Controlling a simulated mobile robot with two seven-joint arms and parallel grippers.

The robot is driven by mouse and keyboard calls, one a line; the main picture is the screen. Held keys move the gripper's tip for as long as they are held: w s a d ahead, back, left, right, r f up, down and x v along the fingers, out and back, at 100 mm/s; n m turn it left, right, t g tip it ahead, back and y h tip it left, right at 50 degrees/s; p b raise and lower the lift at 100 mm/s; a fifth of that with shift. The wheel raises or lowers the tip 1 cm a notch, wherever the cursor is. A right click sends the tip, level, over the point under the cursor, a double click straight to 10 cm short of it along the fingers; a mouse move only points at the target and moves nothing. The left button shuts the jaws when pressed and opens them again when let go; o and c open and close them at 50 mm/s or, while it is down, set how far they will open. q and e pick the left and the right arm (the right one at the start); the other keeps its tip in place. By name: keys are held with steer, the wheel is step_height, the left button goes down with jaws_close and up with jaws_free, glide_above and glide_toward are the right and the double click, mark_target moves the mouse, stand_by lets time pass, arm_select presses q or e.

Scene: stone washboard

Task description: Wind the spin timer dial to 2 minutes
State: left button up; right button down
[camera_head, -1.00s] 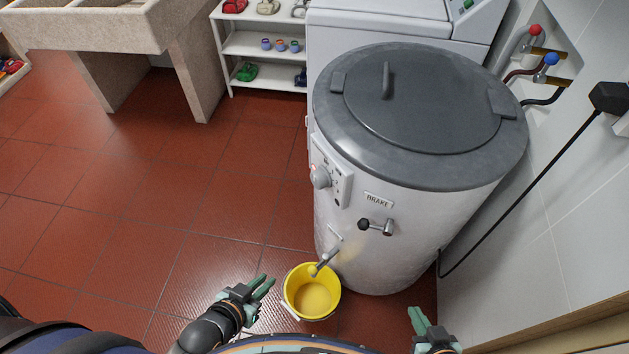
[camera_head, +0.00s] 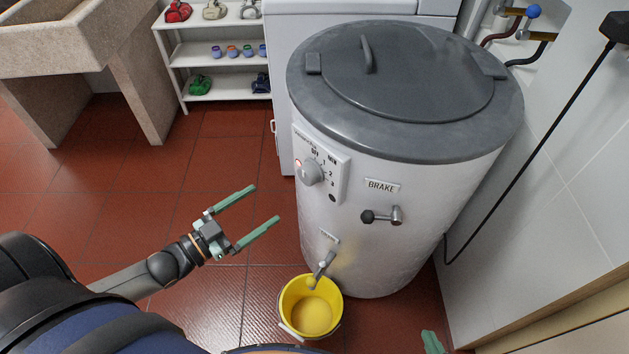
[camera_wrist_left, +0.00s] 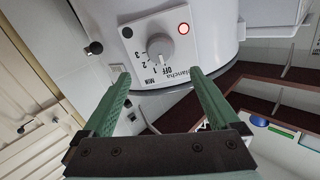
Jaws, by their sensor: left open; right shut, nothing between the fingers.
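The spin timer dial (camera_head: 311,172) is a grey knob on a white panel (camera_head: 333,187) on the side of the white spinner drum (camera_head: 390,245). The panel is marked OFF, 1, 2, 3 and MIN. The left wrist view shows the dial (camera_wrist_left: 159,47) ahead; I cannot tell its exact setting. A red light (camera_wrist_left: 184,29) glows beside it. My left gripper (camera_head: 265,204) is open and empty, left of and below the dial, apart from it; its fingers also show in the wrist view (camera_wrist_left: 160,76). My right gripper (camera_head: 432,342) is shut, with only its fingertips showing at the bottom edge.
A brake lever (camera_head: 382,216) sticks out right of the panel. A yellow bucket (camera_head: 311,307) stands under the spout (camera_head: 324,265). A stone sink (camera_head: 75,35) and white shelves (camera_head: 220,60) stand behind. The red floor at left is clear.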

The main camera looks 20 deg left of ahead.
mark_target(304, 178)
arm_select(q)
steer(key=b+x, duration=0.1)
steer(key=x, duration=1.1)
steer(key=shift+w+d+r+b, duration=0.15)
steer(key=shift+w+b, duration=0.15)
steer(key=c, duration=1.4)
